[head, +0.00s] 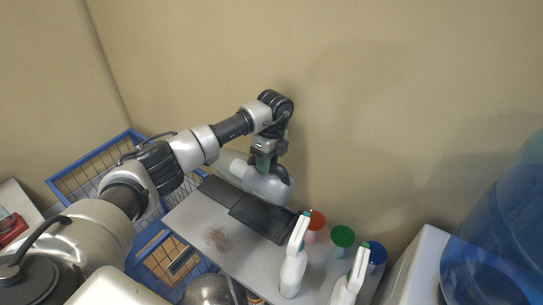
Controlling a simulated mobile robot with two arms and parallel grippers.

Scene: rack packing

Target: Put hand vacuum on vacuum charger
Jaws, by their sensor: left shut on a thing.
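My left gripper (266,158) comes in over the far part of the grey table and points down. It is shut on the hand vacuum (266,184), a light grey rounded body with a dark end. Black flat pieces (262,216) lie on the table just in front of the vacuum; I cannot tell whether one of them is the vacuum charger. I cannot tell whether the vacuum touches the surface under it. My right gripper is not in view.
Two white spray bottles (293,270) stand at the table's right, near containers with red (316,221), green (343,236) and blue lids. A brown smudge (219,238) marks the grey tabletop (190,218). A blue wire basket (90,172) stands left; the wall is close behind.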

